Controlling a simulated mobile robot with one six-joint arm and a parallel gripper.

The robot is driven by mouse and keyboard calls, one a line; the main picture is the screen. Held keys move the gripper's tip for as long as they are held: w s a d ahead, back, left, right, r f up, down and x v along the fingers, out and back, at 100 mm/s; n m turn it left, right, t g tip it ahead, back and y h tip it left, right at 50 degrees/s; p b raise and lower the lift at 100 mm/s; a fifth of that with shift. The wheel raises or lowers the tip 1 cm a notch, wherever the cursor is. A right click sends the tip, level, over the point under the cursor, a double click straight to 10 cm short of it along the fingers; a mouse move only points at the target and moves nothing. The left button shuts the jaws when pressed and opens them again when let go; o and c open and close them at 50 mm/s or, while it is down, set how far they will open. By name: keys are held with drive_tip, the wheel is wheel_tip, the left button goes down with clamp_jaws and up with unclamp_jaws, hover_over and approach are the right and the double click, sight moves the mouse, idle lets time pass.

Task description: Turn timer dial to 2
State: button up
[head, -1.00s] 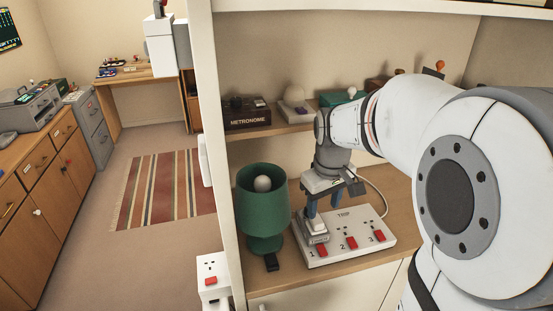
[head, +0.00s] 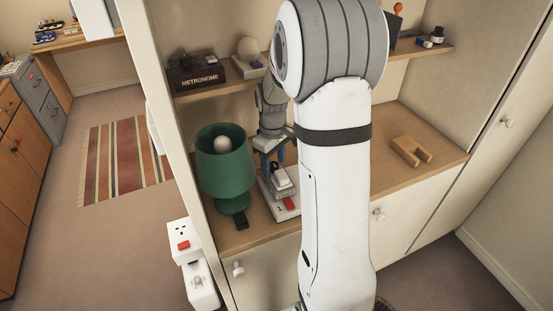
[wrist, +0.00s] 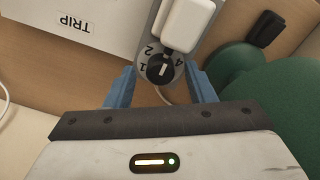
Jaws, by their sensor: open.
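Which number the mark points at is hard to tell. My gripper (wrist: 160,80) is open, its blue fingers on either side of the dial, with no clear contact visible. In the head view my arm hides most of the strip.
A green lamp (head: 225,170) stands just left of the timer, its base close by with a black plug-like piece (head: 242,219) in front. A metronome box (head: 198,76) sits on the shelf above. A wooden holder (head: 411,150) lies right on the cabinet top, with bare wood around it.

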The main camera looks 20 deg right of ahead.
drive_tip(key=shift+f, duration=0.3)
